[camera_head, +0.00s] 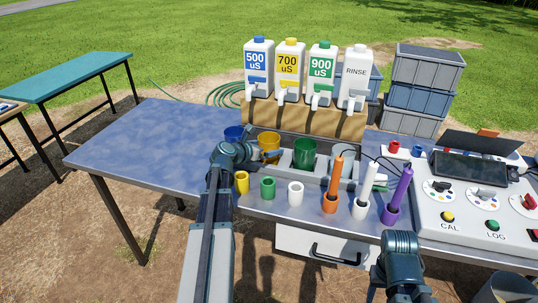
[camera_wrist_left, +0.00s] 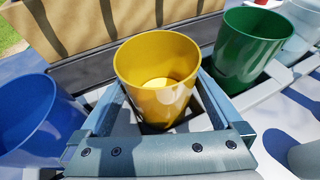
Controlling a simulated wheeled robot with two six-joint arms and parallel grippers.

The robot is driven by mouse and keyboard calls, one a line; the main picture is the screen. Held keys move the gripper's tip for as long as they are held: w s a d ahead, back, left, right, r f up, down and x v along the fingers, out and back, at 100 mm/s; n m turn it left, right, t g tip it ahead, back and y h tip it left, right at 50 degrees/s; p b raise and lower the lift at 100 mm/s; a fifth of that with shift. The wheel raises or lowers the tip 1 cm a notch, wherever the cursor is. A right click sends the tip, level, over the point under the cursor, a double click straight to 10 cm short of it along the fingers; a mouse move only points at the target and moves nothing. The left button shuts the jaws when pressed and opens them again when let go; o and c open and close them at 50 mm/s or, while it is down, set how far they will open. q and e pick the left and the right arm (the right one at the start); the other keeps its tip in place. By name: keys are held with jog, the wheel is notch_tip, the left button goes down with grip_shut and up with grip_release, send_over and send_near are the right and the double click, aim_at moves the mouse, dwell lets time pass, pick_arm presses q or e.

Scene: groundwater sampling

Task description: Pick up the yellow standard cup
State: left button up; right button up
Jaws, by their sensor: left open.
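A large yellow cup (camera_head: 269,141) stands upright in the grey rack (camera_head: 335,183), between a blue cup (camera_head: 233,133) and a green cup (camera_head: 304,152). My left gripper (camera_head: 262,153) is open at the yellow cup. In the left wrist view, the yellow cup (camera_wrist_left: 157,75) stands between the two open fingers, with a pale yellow disc visible inside it. The fingers reach along both sides of the cup; I cannot tell whether they touch it. The gripper partly hides the cup's lower part in the head view.
A small yellow cup (camera_head: 242,183), a small green one (camera_head: 267,188) and a small white one (camera_head: 296,193) stand in front. Orange (camera_head: 335,175) and purple (camera_head: 399,190) probes stand to the right. Labelled bottles (camera_head: 290,70) stand behind. The left tabletop (camera_head: 150,145) is clear.

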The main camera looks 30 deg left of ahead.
pick_arm(q)
jog(key=b+x, duration=0.1)
jog(key=x, duration=0.2)
jog(key=shift+w+f, duration=0.2)
jog(key=shift+f, duration=0.05)
jog(key=shift+r, duration=0.1)
jog(key=c, duration=1.1)
jog(key=shift+r, duration=0.1)
notch_tip(320, 180, up, 10)
jog(key=p, duration=1)
jog(key=shift+s, duration=0.1)
